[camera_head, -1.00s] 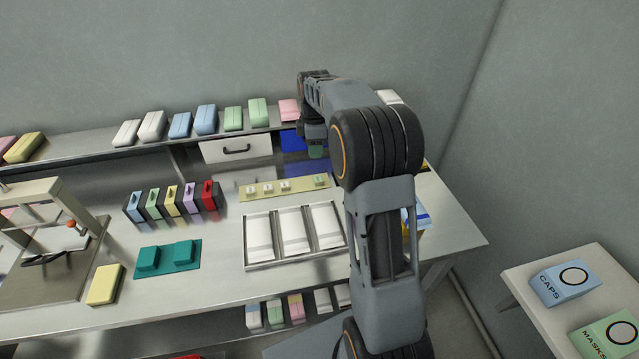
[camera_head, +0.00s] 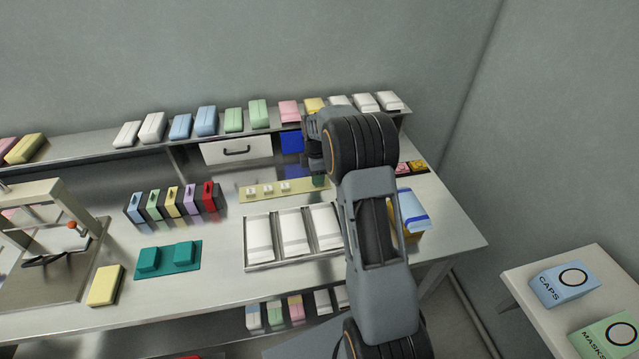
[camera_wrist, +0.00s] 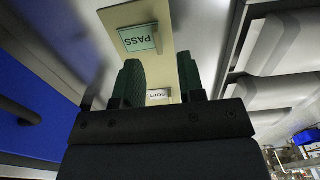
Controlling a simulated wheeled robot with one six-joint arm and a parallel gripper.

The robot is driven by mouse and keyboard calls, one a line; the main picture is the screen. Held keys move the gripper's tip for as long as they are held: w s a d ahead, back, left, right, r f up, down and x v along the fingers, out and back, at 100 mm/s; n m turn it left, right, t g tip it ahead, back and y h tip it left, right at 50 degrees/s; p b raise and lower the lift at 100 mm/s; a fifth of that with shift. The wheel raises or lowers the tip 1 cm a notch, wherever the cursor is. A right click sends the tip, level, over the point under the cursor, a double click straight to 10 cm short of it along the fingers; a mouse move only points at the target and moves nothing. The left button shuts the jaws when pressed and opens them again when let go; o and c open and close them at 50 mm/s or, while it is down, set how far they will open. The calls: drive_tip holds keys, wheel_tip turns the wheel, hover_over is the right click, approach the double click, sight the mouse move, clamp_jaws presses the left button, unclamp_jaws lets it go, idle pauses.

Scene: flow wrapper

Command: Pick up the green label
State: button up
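A pale green label marked PASS (camera_wrist: 139,38) lies on a beige strip (camera_wrist: 167,15) in the wrist view. A second, whiter label (camera_wrist: 158,95) shows in the gap between my fingers, partly covered by them. My gripper (camera_wrist: 158,82) has two dark green ribbed fingers, apart, with nothing seen held between them. The PASS label is above the fingers in the picture, clear of them. In the head view my gripper (camera_head: 318,181) is low at the right end of the strip (camera_head: 262,193). Several small white blocks sit on the strip there; the green label cannot be made out.
A metal tray with white packs (camera_head: 247,268) lies in front of the strip. Colored holders (camera_head: 172,198) stand left of it. Behind are a white drawer (camera_head: 236,149), a blue bin (camera_head: 292,142) and a shelf (camera_head: 218,133) of packs. Boxes (camera_head: 412,212) stand right of my arm.

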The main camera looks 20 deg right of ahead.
drive_tip(key=shift+f, duration=1.6)
drive_tip(key=shift+c, duration=0.4)
clamp_jaws()
